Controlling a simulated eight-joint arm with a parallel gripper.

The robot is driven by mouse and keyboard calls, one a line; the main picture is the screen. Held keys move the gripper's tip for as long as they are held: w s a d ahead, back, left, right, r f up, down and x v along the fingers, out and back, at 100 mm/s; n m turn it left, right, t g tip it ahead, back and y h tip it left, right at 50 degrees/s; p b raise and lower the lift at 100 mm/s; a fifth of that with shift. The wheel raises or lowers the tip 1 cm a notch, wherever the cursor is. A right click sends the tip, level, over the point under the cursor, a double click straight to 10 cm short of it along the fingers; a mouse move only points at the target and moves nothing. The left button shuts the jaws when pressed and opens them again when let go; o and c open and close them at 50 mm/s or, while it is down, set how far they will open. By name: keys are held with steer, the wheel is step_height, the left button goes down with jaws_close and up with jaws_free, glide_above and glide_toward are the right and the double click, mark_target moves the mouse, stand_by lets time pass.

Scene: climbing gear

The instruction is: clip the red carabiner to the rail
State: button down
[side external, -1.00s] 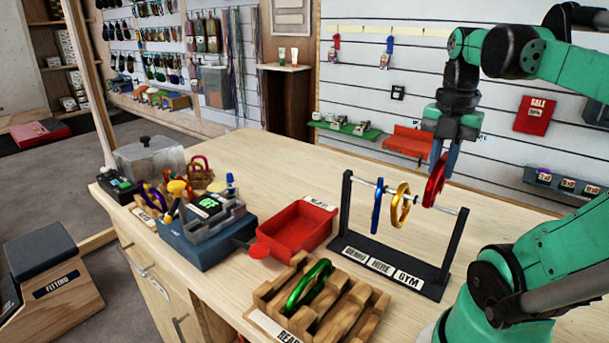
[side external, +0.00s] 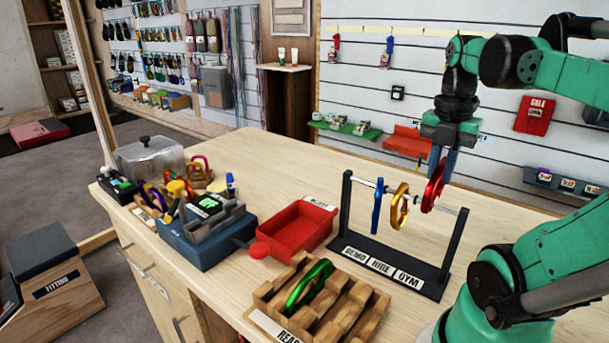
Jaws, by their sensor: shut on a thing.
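The red carabiner (side external: 433,188) hangs upright below my gripper (side external: 444,170), which is shut on its upper part. It is at the right part of the rail (side external: 418,196), over the GYM label, and overlaps the bar in this view. I cannot tell whether the bar passes through it or whether its gate is closed. The rail is a thin bar between two dark posts on a base labelled DEMO, HIRE and GYM. A blue carabiner (side external: 377,207) and a gold carabiner (side external: 399,207) hang on the rail to the left.
A wooden slotted rack (side external: 355,318) with a green carabiner (side external: 309,285) stands in front of the rail. A red tray (side external: 300,232) lies to the left, beside a blue-grey device (side external: 205,240). The tabletop behind the rail is clear.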

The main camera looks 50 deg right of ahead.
mark_target(433, 184)
steer(key=shift+f, duration=0.8)
steer(key=shift+a+f, duration=0.1)
steer(key=shift+f, duration=0.7)
steer(key=shift+a+f, duration=0.1)
steer(key=shift+a, duration=0.8)
stand_by(0.7)
steer(key=shift+a, duration=0.6)
steer(key=c, duration=0.7)
jaws_free()
